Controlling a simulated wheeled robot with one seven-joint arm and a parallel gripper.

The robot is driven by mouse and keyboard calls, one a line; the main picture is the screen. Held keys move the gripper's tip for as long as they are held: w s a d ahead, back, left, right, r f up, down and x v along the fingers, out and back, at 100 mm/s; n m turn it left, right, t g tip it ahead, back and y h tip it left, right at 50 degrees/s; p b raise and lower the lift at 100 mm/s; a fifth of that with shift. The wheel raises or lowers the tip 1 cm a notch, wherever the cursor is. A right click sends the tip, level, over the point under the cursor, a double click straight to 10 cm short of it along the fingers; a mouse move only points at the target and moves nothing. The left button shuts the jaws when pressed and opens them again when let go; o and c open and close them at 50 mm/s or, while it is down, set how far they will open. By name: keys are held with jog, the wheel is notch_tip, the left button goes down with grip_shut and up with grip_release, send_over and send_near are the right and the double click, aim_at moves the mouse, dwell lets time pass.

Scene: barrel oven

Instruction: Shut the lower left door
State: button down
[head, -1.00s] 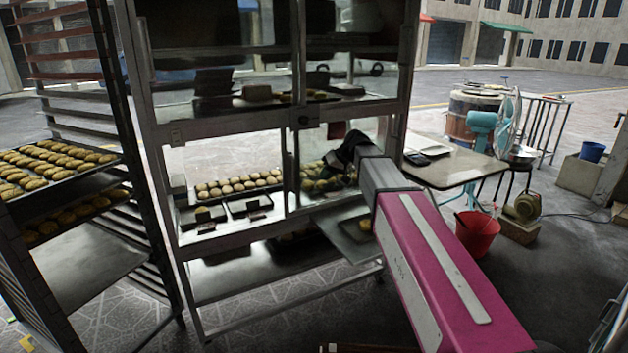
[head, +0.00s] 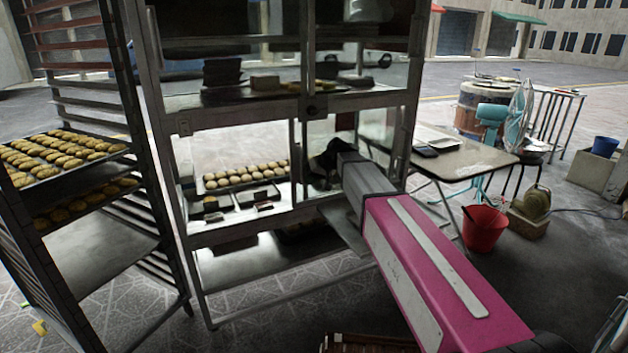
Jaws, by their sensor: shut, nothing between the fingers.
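The metal and glass display cabinet (head: 207,301) stands in the middle of the head view. Its lower left bay (head: 235,140) looks clear, with pale buns behind it; whether a glass pane fills it, and how the lower left door stands, I cannot tell. A small latch-like fitting (head: 184,128) sits on the left post. My gripper (head: 325,163) is dark and shut, with nothing in it. It is at the lower right bay, just right of the middle post (head: 299,160). Its fingertips are hard to make out, and I cannot tell whether they touch anything.
A tall rack (head: 75,262) with trays of cookies stands close on the left. A tray or shelf (head: 343,232) juts out under my arm. A table (head: 470,165), a red bucket (head: 484,230) and a fan (head: 520,120) are on the right.

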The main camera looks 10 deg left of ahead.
jog(key=s+a, duration=0.7)
jog(key=a, duration=0.4)
jog(key=s+a, duration=0.8)
jog(key=a, duration=0.4)
jog(key=s+a, duration=0.8)
jog(key=a, duration=0.4)
